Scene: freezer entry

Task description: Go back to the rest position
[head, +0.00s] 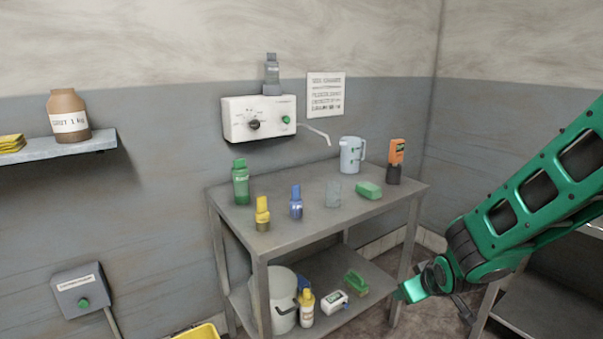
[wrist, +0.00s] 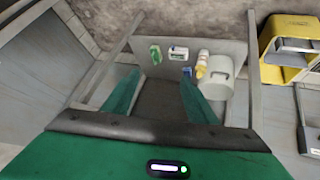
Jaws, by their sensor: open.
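My gripper shows in the wrist view (wrist: 160,95) as two green fingers spread apart with nothing between them. Its fingers point toward the lower shelf of the metal table (wrist: 225,48). In the head view my green arm comes in from the right, and its end is low, beside the table's right front leg. The grey metal table (head: 320,222) stands against the wall, apart from the arm as far as I can tell.
On the table top are a green bottle (head: 241,182), a yellow bottle (head: 262,213), a blue bottle (head: 296,202), a jug (head: 351,155) and a green block (head: 369,190). A bucket (head: 282,310) is on the lower shelf. A yellow bin (wrist: 275,65) stands on the floor.

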